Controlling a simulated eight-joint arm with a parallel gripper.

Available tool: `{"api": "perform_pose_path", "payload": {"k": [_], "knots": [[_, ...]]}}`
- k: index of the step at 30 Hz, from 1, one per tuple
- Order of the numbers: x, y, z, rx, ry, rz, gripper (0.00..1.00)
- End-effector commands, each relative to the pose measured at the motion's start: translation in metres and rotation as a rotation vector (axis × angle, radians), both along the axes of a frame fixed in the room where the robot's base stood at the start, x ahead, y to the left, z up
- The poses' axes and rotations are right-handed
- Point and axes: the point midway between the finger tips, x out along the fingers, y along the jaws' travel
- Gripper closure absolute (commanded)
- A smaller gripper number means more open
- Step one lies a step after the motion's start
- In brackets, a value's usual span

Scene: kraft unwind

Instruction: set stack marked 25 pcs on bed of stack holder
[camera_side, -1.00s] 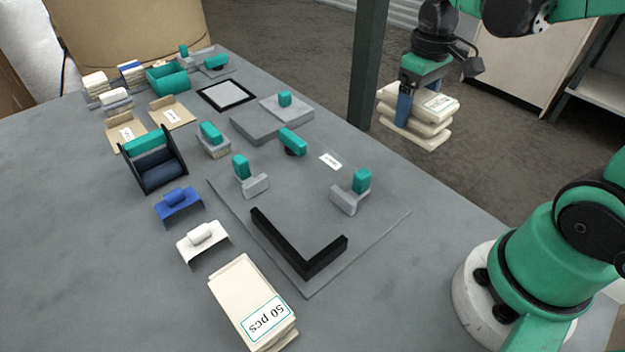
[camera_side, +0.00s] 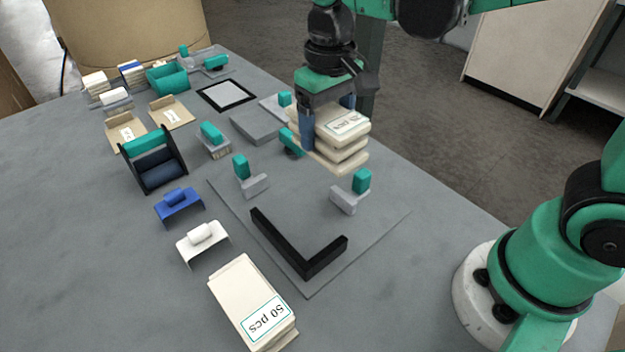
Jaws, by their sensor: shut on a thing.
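My gripper (camera_side: 325,125) is shut on a cream stack of several layers (camera_side: 342,152), with its blue fingers on either side. The stack has a white label with a teal border; it reads "pcs", but its number is too small to read surely. It hangs level above the far part of a flat grey plate (camera_side: 310,220), apart from it. This plate, which looks like the bed of the stack holder, carries a black L-shaped fence (camera_side: 290,248) at its near side and two grey blocks with teal knobs (camera_side: 250,178) (camera_side: 354,190).
A cream stack marked 50 pcs (camera_side: 243,295) lies at the near edge. A white clip (camera_side: 203,241), a blue clip (camera_side: 178,205) and a black-and-teal roller stand (camera_side: 153,160) are left of the plate. The middle of the plate is bare.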

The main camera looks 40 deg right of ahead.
Motion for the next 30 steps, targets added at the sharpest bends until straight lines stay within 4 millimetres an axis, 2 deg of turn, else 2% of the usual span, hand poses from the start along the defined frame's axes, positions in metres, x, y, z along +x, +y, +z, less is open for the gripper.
{"api": "perform_pose_path", "payload": {"k": [1,3,7,22,30], "knots": [[-0.002,0.018,-0.009,0.0,0.0,0.011,0.84],[-0.006,0.035,-0.018,0.0,0.0,0.008,0.84],[-0.012,0.053,-0.029,0.0,-0.001,0.002,0.84],[-0.014,0.057,-0.072,0.0,-0.001,-0.003,0.84],[-0.014,0.057,-0.081,0.0,-0.001,-0.003,0.84]]}}
